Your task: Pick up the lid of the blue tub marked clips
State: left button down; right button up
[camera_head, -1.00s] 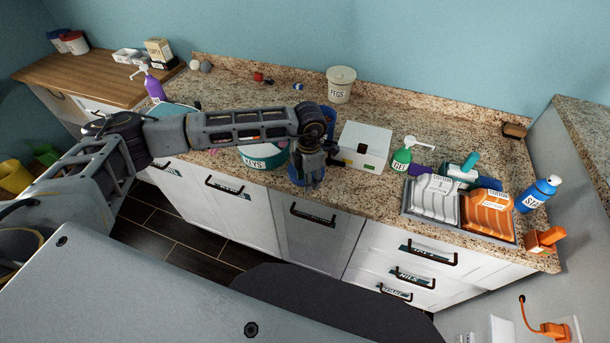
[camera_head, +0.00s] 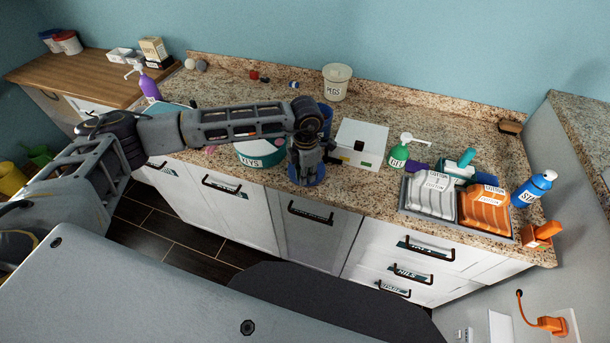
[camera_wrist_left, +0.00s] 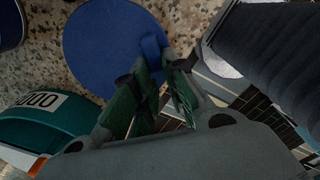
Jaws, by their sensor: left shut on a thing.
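A round blue lid (camera_head: 312,181) shows under my left gripper (camera_head: 306,160) near the counter's front edge, in front of the white box. In the left wrist view, the blue lid (camera_wrist_left: 105,45) is a flat disc with a raised grip at its edge. The green-padded fingers of my left gripper (camera_wrist_left: 164,68) are shut on that grip. A blue tub (camera_head: 326,118) stands behind my left wrist, partly hidden. No clips marking can be read. What lies directly below the lid is hidden. My right gripper is not in view.
A white box (camera_head: 359,144) is close on the right, with a green pump bottle (camera_head: 399,152) beyond. A PEGS tub (camera_head: 336,84) stands behind. A divided tray (camera_head: 410,214) fills the right front.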

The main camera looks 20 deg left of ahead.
pick_arm(q)
notch_tip(320, 180, up, 9)
jog(key=b, duration=0.2)
jog(key=shift+r, duration=0.15)
dwell(0.7)
